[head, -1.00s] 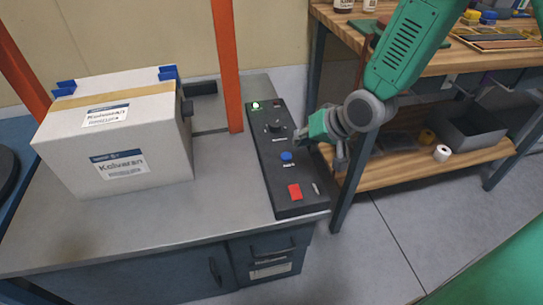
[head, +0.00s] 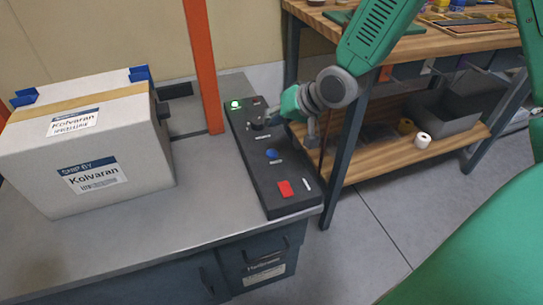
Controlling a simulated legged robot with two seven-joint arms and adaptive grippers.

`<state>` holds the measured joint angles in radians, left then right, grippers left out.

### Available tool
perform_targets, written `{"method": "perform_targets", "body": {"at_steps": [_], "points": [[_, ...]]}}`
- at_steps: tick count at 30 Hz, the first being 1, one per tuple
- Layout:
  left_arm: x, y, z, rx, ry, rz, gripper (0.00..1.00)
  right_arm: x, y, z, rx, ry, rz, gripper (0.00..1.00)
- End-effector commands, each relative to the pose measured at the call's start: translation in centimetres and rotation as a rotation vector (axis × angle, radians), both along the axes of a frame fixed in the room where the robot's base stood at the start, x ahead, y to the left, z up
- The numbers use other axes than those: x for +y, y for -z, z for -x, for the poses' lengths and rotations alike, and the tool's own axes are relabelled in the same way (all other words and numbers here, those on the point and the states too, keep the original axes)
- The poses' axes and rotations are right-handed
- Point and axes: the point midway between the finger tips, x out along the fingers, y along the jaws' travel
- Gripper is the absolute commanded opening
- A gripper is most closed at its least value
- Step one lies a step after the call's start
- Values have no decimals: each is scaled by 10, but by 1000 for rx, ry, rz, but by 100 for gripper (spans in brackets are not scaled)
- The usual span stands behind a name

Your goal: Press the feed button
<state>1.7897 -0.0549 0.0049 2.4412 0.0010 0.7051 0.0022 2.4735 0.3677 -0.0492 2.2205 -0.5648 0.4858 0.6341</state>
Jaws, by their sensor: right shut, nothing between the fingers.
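A dark control panel (head: 252,164) lies along the right edge of the grey bench. The labels are too small to read, so I cannot tell which control is marked feed. My right gripper (head: 277,121) is shut and empty over the far half of the panel, close by the knob and beyond the blue button. Whether it touches the knob I cannot tell. My left gripper is not in view.
A white carton (head: 125,145) labelled Kolvaran sits on the bench (head: 190,220) left of the panel. An orange post (head: 203,70) rises between them. A wooden shelf unit (head: 375,160) stands at the right, with a grey bin (head: 450,115) on its lower shelf.

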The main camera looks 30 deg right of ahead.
Motion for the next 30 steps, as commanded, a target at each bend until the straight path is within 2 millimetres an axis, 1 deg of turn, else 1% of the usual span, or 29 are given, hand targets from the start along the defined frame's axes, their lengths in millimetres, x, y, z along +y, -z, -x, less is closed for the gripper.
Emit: {"method": "perform_targets", "body": {"at_steps": [1, 11, 15, 18, 30], "points": [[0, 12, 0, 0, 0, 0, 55, -1, 11, 0, 0, 0, 0, 0], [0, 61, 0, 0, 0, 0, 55, -2, 55, 0, -1, -1, -1, 0], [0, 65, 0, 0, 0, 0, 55, -2, 68, 1, 3, 0, -3, 0], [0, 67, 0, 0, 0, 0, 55, -2, 73, 0, 1, 0, -2, 0], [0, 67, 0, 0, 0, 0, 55, -2, 74, 0, 0, 1, -2, 0]]}}
